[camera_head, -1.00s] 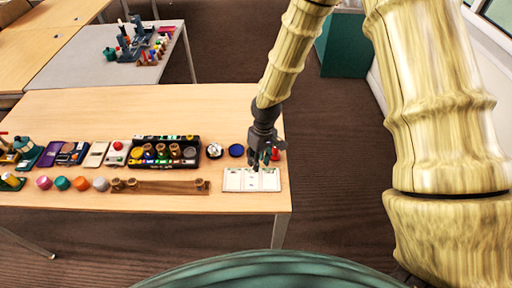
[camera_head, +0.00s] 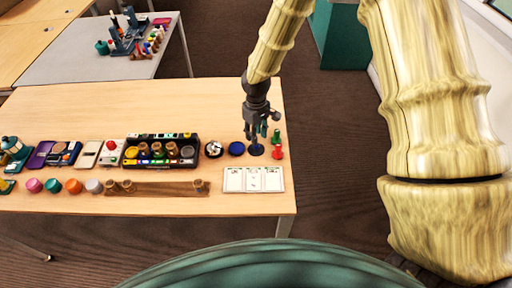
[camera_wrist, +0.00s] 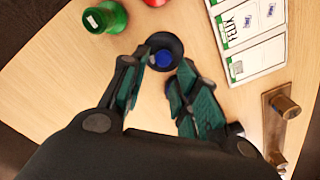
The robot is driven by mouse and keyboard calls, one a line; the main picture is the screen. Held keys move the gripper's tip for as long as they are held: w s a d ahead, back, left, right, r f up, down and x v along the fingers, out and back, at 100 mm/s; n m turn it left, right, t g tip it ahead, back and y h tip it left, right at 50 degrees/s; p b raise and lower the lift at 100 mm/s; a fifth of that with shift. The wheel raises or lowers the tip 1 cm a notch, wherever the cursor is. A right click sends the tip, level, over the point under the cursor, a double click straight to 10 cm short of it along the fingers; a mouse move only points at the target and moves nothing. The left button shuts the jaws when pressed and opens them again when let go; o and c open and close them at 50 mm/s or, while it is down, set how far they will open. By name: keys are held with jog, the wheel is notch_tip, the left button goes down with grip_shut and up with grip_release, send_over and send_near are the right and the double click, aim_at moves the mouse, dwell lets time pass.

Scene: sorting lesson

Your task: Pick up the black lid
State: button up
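A round, dark, dish-like piece (camera_wrist: 175,45) with a blue middle lies on the table, almost black in the wrist view; I take it for the black lid. In the head view it shows as a dark disc (camera_head: 256,151) right under my gripper (camera_head: 255,138). In the wrist view my gripper (camera_wrist: 165,61) is open, its green-padded fingers spread with the near part of the dark piece between their tips. Nothing is held. I cannot tell whether the fingertips touch it.
A blue disc (camera_head: 236,148) lies just left of it, mostly hidden by a finger in the wrist view. A green piece (camera_wrist: 106,17) and a red piece (camera_head: 273,151) stand to the right. White cards (camera_head: 253,180) lie in front. The table behind is clear.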

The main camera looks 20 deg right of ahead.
aim_at(256, 147)
jog(key=shift+s+f+p, duration=0.15)
jog(key=shift+f+p, duration=0.3)
jog(key=shift+f, duration=0.9)
jog(key=shift+s+f+p, duration=0.1)
jog(key=shift+f+p, duration=0.3)
jog(key=shift+f, duration=0.9)
jog(key=shift+c, duration=0.2)
jog(key=c, duration=0.6)
